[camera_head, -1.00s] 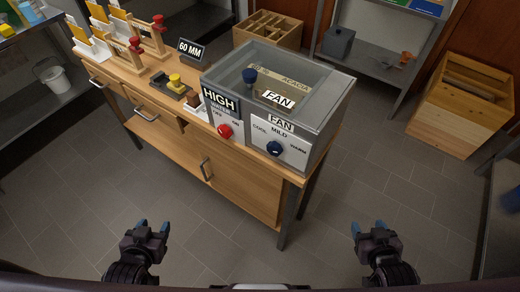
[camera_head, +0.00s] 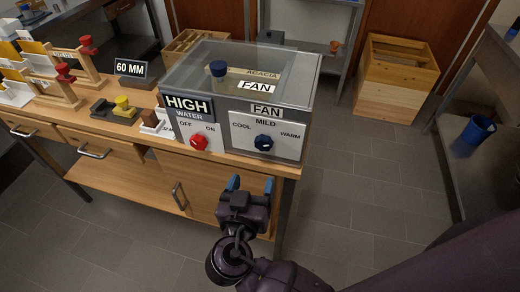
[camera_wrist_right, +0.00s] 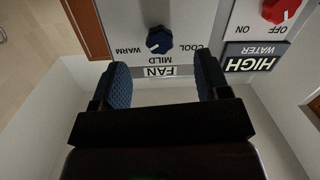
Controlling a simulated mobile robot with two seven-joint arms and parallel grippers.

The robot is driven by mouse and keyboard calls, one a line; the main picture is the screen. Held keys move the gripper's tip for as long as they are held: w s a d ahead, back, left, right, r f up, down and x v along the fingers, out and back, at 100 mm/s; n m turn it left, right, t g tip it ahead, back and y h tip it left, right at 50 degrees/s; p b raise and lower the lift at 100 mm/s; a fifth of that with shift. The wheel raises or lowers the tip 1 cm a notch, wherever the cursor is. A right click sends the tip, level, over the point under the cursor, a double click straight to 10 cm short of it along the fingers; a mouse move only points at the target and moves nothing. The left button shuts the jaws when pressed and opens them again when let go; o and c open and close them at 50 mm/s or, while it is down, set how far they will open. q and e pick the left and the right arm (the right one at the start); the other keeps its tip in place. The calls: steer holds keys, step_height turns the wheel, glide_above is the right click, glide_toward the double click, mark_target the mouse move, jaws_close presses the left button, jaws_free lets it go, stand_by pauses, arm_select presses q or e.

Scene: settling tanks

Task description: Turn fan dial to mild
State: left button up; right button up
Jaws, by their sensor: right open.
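The fan dial (camera_head: 263,142) is a dark blue knob on the grey front panel under the FAN label, with COOL at left, MILD above and WARM at right. In the right wrist view the dial (camera_wrist_right: 159,40) appears upside down, with a small pale mark at its lower left, towards the WARM side. My right gripper (camera_head: 250,185) is open and empty, below and in front of the panel. In the wrist view its blue-padded fingers (camera_wrist_right: 163,78) stand apart either side of the FAN label, not touching the dial. My left gripper is out of view.
A red water dial (camera_head: 198,142) marked OFF and ON sits left of the fan dial. The box has a clear top (camera_head: 245,70). A wooden bench (camera_head: 225,175) carries it, with drawer handles below. A wooden crate (camera_head: 395,95) and open floor lie to the right.

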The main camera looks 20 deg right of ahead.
mark_target(263, 147)
steer(key=shift+m+t+h, duration=0.3)
steer(key=shift+m+h, duration=0.4)
steer(key=shift+m, duration=0.1)
steer(key=x, duration=0.3)
steer(key=r+x, duration=0.1)
steer(key=x, duration=0.2)
steer(key=r+x, duration=0.1)
steer(key=x, duration=0.1)
steer(key=shift+w+d+p, duration=0.1)
steer(key=shift+w+p, duration=0.25)
steer(key=shift+w, duration=0.05)
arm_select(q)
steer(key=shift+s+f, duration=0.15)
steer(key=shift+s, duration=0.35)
arm_select(e)
steer(key=shift+w+d+f, duration=0.1)
steer(key=shift+w+d, duration=0.2)
steer(key=shift+w, duration=0.15)
steer(key=shift+c, duration=0.3)
steer(key=c, duration=0.7)
steer(key=shift+c, duration=0.8)
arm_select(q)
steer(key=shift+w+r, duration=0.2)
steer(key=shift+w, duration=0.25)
